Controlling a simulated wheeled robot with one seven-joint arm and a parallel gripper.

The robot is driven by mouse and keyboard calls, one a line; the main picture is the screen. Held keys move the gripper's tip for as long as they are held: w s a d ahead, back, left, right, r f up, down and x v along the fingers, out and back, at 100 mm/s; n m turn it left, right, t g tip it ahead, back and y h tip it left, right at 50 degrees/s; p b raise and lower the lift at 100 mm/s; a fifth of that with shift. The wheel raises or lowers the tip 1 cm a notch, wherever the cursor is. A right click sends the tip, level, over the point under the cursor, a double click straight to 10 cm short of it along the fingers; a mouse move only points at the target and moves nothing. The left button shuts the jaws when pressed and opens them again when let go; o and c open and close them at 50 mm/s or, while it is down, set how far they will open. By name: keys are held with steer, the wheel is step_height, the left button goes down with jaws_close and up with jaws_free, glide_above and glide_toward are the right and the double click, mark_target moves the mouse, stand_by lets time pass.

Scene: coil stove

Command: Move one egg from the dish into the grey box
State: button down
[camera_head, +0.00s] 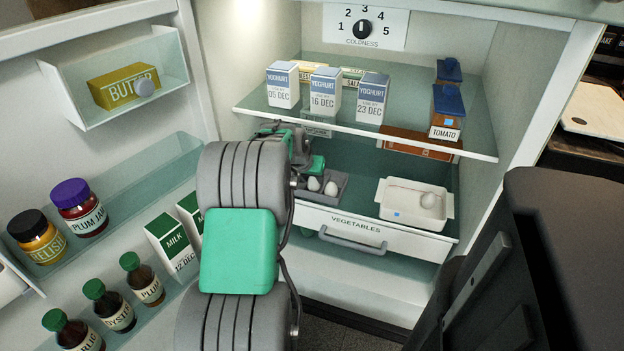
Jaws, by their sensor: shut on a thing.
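The grey box (343,186) stands on the shelf above the vegetable drawer, left of the white dish (401,213). A white egg (331,188) sits in the right part of the box. The dish holds a pale egg (428,200) near its right side. My gripper (315,172) is over the left part of the grey box, mostly hidden behind my own arm, with a green part showing. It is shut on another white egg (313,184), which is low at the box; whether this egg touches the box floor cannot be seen.
A glass shelf (420,139) with yoghurt cartons (326,92) and a tomato carton (447,112) hangs close above my gripper. The open fridge door with bottles and jars (80,207) is at left. The vegetable drawer (356,230) is below.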

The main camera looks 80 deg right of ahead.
steer(key=shift+f, duration=0.2)
steer(key=c, duration=1.2)
jaws_free()
steer(key=shift+r, duration=0.1)
steer(key=shift+r, duration=0.2)
steer(key=p+v, duration=0.2)
steer(key=v, duration=1)
steer(key=shift+p, duration=0.3)
